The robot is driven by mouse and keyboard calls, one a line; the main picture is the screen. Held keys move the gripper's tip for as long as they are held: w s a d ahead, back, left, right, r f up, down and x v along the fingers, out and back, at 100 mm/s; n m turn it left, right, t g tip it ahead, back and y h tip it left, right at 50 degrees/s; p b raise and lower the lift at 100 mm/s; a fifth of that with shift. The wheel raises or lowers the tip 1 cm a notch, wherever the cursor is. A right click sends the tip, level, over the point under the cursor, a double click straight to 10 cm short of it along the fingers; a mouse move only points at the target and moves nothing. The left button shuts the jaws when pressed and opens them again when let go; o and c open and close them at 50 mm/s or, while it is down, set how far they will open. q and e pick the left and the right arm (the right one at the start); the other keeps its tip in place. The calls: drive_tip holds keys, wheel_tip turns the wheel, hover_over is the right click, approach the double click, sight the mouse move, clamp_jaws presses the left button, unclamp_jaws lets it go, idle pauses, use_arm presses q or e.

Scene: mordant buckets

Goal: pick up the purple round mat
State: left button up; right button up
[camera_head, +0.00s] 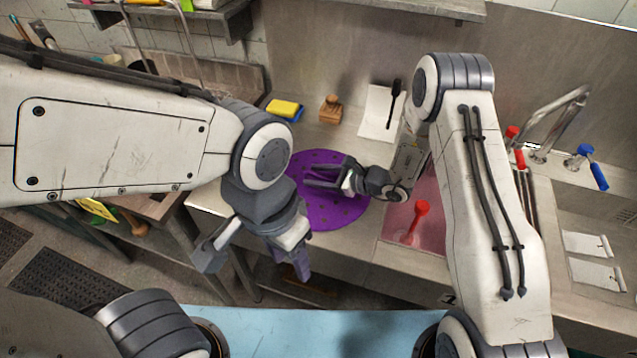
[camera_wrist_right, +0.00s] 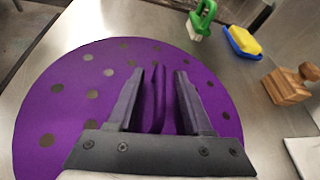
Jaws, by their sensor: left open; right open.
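The purple round mat (camera_head: 335,212) lies on the steel counter and is dotted with dark round spots; my left arm covers its left part in the head view. It fills much of the right wrist view (camera_wrist_right: 75,115). My right gripper (camera_head: 308,182) is open over the mat, its two fingers (camera_wrist_right: 155,90) pointing across it. Narrow purple shapes show between the fingers; I cannot tell whether they are a fold of the mat. My left gripper (camera_head: 253,266) is open and empty, pointing down in front of the counter's front edge.
A yellow-and-blue sponge (camera_head: 284,109), a wooden block stamp (camera_head: 331,110) and a green-handled brush (camera_wrist_right: 201,20) stand behind the mat. A pink board (camera_head: 398,238) with a red-handled tool (camera_head: 415,219) lies to its right. A black spatula (camera_head: 394,100) rests on a white sheet behind.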

clamp_jaws()
idle(1.4)
